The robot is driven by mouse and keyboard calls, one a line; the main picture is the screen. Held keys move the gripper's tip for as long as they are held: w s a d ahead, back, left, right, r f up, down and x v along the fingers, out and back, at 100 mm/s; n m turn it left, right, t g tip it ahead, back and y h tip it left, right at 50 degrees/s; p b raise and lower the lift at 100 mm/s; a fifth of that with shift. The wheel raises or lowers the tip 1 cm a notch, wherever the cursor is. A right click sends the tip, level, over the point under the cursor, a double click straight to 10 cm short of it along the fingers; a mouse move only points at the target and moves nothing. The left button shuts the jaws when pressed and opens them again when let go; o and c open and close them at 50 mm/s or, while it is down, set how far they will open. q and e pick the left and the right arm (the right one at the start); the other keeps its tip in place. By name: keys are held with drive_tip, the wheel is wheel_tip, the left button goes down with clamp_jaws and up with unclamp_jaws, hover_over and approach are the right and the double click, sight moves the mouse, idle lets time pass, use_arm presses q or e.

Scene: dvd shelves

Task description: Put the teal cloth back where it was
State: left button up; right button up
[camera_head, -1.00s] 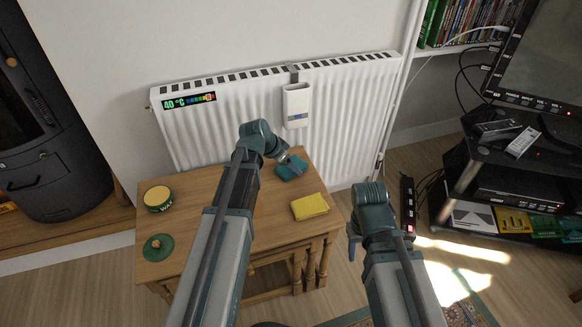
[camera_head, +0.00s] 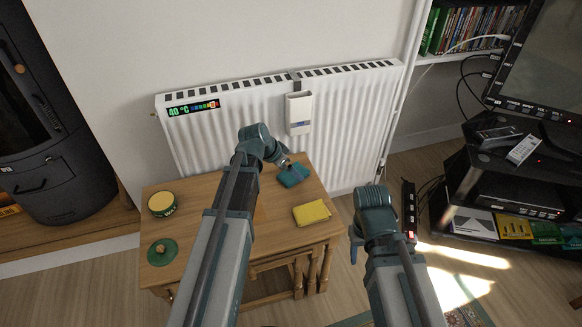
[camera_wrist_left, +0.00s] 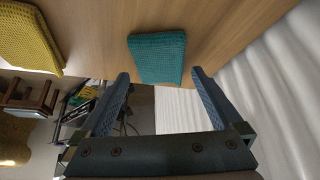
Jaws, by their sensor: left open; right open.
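The teal cloth (camera_head: 294,175) lies folded on the wooden table (camera_head: 215,245), near its back right corner. It also shows in the left wrist view (camera_wrist_left: 157,58), with its near end close to the gap between the fingertips. My left gripper (camera_head: 284,163) is at the cloth's back left side in the head view. In the left wrist view its fingers (camera_wrist_left: 160,78) are spread, one on each side of the cloth's near end, and I see no grip on it. My right gripper (camera_head: 354,250) hangs right of the table, largely hidden by its wrist, holding nothing I can see.
A yellow cloth (camera_head: 311,212) lies at the table's right edge. A wax tin (camera_head: 161,203) and a green lid (camera_head: 162,251) are on the left. A radiator (camera_head: 235,135) with a white holder (camera_head: 299,112) stands close behind. A TV stand (camera_head: 480,190) is at right.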

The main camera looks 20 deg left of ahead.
use_arm(q)
drive_tip(key=p+v, duration=0.8)
drive_tip(key=v, duration=0.2)
drive_tip(key=s+d+f+g, duration=0.1)
drive_tip(key=s+d, duration=0.2)
drive_tip(key=d, duration=0.1)
drive_tip(key=s+d+g+y, duration=0.1)
drive_tip(key=s+d, duration=0.2)
drive_tip(key=d, duration=0.1)
drive_tip(key=s+d+f+g, duration=0.1)
drive_tip(key=s+d, duration=0.2)
drive_tip(key=d, duration=0.1)
drive_tip(key=shift+s+d+f+n+g+y, duration=0.2)
drive_tip(key=shift+s+f+n+g+y, duration=0.1)
drive_tip(key=shift+f+n, duration=0.1)
drive_tip(key=s+d+n+g+y, duration=0.1)
drive_tip(key=s+d+n+y, duration=0.1)
drive_tip(key=s+d, duration=0.3)
drive_tip(key=s+y, duration=0.1)
drive_tip(key=s, duration=0.3)
drive_tip(key=shift+g, duration=0.4)
drive_tip(key=shift+f, duration=0.1)
wheel_tip(320, 180, up, 29)
drive_tip(key=p, duration=2.9)
